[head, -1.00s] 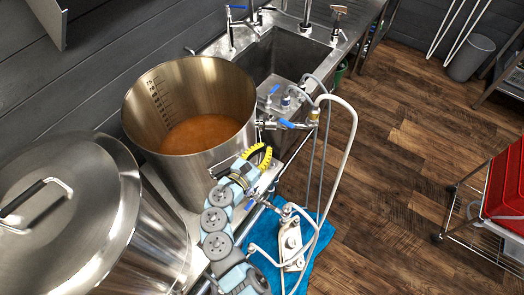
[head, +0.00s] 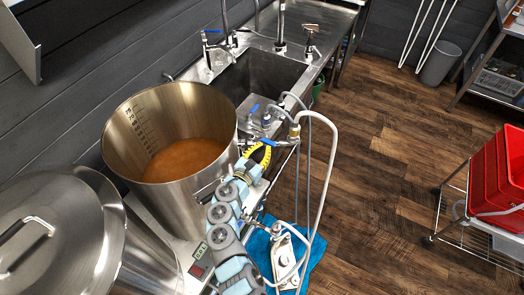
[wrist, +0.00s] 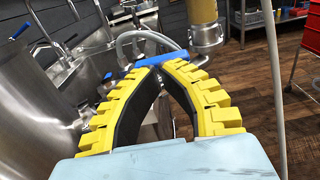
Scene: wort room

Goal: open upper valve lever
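The upper valve (head: 284,143) sticks out from the right side of the open steel kettle (head: 178,135). Its blue lever (head: 267,141) shows just beyond my gripper's fingertips. In the wrist view the blue lever (wrist: 146,64) runs slantwise across the view, right at the fingertips and seemingly just beyond them. My gripper (head: 267,146) has yellow ribbed fingers with dark inner pads. In the wrist view its fingertips (wrist: 160,67) meet or nearly meet, with a gap lower down. No part of the lever shows between the pads. Whether the tips touch the lever is unclear.
A pale hose (head: 331,155) loops down beside the valve to a pump (head: 285,255) on a blue towel (head: 313,252). The steel sink (head: 265,80) stands behind. A lidded steel pot (head: 50,235) is at lower left. The wooden floor on the right is clear up to a red crate (head: 492,178).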

